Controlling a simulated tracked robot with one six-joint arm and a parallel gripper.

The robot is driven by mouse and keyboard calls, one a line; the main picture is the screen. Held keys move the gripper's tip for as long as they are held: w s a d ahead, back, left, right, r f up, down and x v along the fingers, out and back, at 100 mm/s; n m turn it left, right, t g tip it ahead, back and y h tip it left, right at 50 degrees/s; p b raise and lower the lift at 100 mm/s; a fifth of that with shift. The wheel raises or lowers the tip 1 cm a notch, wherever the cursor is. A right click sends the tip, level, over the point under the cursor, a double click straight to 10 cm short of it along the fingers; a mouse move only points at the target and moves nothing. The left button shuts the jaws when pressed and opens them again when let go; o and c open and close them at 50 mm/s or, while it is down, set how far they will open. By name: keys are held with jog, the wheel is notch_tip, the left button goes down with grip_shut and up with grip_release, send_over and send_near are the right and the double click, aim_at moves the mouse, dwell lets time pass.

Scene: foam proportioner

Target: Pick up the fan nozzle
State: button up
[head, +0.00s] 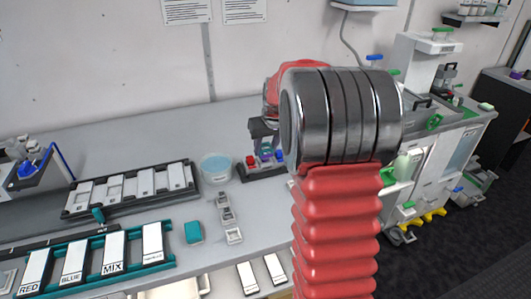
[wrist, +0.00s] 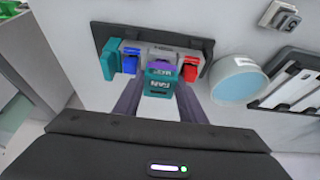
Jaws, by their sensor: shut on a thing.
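The fan nozzle (wrist: 160,82) is a teal block with a "FAN" label and a purple part at its top, in the middle of the wrist view. My gripper (wrist: 158,93) has a finger on each side of the block and is shut on it. Behind it is a dark rack (wrist: 199,46) with a blue piece (wrist: 130,62), a red piece (wrist: 190,66) and a teal block (wrist: 109,58). I cannot tell whether the nozzle is clear of the rack. In the head view my arm covers part of the rack (head: 252,173), and the nozzle is mostly hidden.
A round tub with pale blue contents (head: 215,167) stands left of the rack. A dark tray with white slots (head: 130,187) and a teal rack of labelled plates (head: 95,262) lie further left. White equipment (head: 430,120) stands at right.

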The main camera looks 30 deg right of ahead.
aim_at(267, 148)
notch_tip(267, 148, up, 8)
jog(key=shift+f, duration=0.15)
jog(key=shift+s, duration=0.2)
dwell(0.6)
